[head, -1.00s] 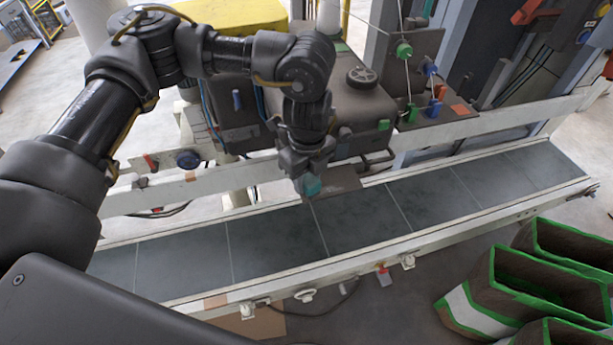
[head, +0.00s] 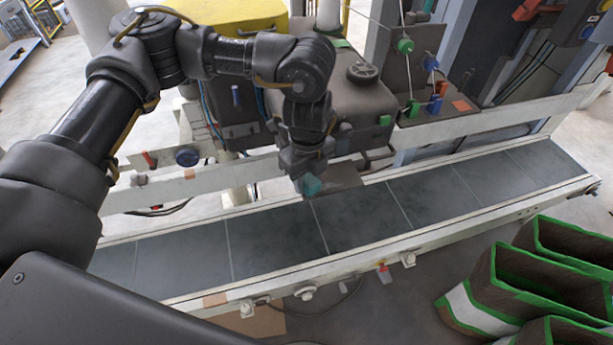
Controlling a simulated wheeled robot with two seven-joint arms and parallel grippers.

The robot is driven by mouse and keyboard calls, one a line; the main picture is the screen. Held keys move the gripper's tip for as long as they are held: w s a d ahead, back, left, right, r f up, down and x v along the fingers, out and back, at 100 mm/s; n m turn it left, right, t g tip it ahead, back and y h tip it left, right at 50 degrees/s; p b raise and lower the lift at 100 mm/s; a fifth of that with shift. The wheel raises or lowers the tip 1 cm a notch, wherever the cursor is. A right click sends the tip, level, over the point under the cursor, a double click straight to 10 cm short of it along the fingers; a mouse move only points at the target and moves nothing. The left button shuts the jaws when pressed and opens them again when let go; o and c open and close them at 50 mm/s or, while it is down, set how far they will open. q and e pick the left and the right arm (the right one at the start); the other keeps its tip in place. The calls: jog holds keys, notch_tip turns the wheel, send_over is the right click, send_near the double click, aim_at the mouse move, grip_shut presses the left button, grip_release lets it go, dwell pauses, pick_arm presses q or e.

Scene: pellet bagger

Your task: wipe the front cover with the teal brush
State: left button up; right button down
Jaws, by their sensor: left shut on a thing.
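My left gripper (head: 306,172) points down over the back edge of the conveyor belt, in the middle of the head view. It is shut on the teal brush (head: 311,184), of which only a small teal part shows below the fingers. The rest of the brush is hidden by the gripper. A brown-grey flat panel (head: 342,176), which may be the front cover, sits just right of the brush at the belt's back side. I cannot tell whether the brush touches it. My right gripper is not in view.
The grey conveyor belt (head: 365,216) runs across below, empty. Behind it stands a dark machine body (head: 362,103) with a black cap. Green and blue knobs (head: 405,46) sit on a bracket to its right.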

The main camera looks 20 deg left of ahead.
pick_arm(q)
jog(key=shift+f, duration=0.3)
